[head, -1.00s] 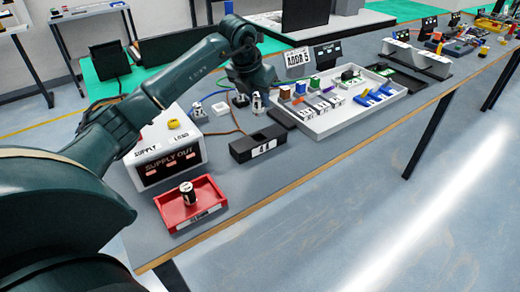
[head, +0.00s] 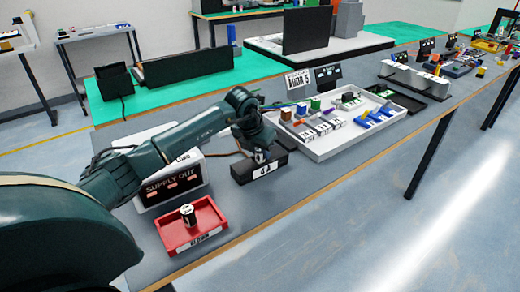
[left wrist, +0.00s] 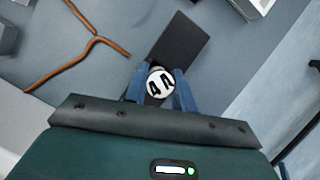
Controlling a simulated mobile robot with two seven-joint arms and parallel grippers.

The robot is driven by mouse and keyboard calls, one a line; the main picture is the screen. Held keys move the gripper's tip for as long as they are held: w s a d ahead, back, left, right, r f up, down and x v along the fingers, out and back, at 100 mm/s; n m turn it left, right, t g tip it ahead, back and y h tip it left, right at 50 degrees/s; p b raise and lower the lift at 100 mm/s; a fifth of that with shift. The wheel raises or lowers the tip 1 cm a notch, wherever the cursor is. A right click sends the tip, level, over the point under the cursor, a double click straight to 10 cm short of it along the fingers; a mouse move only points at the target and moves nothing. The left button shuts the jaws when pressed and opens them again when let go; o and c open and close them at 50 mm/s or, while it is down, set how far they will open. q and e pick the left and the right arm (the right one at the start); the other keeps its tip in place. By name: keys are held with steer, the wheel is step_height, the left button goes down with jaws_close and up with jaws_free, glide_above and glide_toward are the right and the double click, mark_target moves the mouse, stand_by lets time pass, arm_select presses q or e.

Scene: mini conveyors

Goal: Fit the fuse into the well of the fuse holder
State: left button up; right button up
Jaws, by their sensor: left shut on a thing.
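The fuse, with a white end carrying black marks, shows in the left wrist view (left wrist: 160,84) between the blue fingers of my left gripper (left wrist: 164,92). The gripper is shut on it. In the head view my left gripper (head: 260,156) is low over the black fuse holder (head: 262,171), a box with a white label on its front. The holder's dark top also shows in the left wrist view (left wrist: 182,38), running up from the fuse. The well is hidden by the gripper and fuse, and I cannot tell whether the fuse's lower end is inside it. My right gripper is not in view.
A red tray (head: 180,240) holding a dark cylinder with a light top (head: 188,215) stands in front of the supply box (head: 172,184). A white tray of coloured parts (head: 322,150) lies right of the holder. An orange-brown cable (left wrist: 70,68) runs nearby.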

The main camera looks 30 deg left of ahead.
arm_select(q)
steer(key=shift+f, duration=0.15)
steer(key=o, duration=1)
